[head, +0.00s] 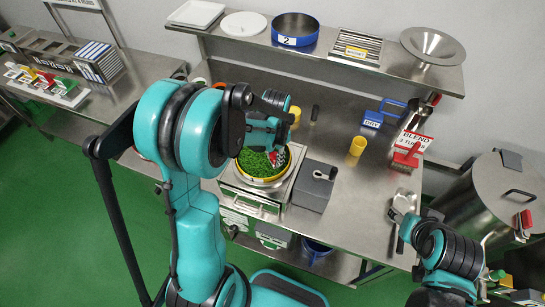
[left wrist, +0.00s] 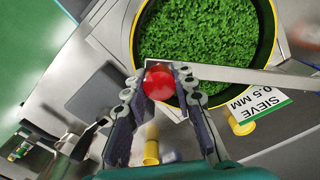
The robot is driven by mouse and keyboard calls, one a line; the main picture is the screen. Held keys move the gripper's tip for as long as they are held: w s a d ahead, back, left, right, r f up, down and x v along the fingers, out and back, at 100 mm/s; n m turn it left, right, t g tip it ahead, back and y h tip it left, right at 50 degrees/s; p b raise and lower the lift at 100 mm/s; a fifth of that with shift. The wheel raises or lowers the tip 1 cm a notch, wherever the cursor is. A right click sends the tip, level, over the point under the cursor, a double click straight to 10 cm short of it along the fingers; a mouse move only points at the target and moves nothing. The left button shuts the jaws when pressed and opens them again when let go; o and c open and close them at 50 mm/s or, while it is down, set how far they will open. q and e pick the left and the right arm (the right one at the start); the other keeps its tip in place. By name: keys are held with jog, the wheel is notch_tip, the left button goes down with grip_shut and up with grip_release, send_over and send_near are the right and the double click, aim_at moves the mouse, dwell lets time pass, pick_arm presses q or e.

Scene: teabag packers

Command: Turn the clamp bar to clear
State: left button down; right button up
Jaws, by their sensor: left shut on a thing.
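The clamp bar (left wrist: 245,74) is a flat metal bar with a red ball knob (left wrist: 161,82) at its end. In the left wrist view it runs from the knob to the right, across the rim of a round sieve (left wrist: 136,40) full of green leaf. My left gripper (left wrist: 162,84) is shut on the red knob, one finger on each side. In the head view my left gripper (head: 272,142) is over the back of the sieve (head: 288,170) and hides most of the bar. My right gripper (head: 402,222) is low at the right of the bench; its fingers are unclear.
Yellow cups (head: 357,147), a blue DRY holder (head: 373,119) and a BLEND sign (head: 413,140) stand farther back. A lidded steel drum (head: 475,205) is at the right.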

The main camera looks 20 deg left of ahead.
pick_arm(q)
jog(key=w+d+n+b, duration=0.1)
jog(key=w+d+n, duration=0.2)
jog(key=w, duration=0.6)
jog(key=w+d+n+b, duration=0.2)
jog(key=w+n, duration=0.4)
jog(key=w, duration=0.3)
jog(key=shift+w+d, duration=0.3)
jog(key=shift+d, duration=0.35)
jog(key=c, duration=1.2)
grip_release()
jog(key=shift+w, duration=0.1)
notch_tip(320, 180, up, 12)
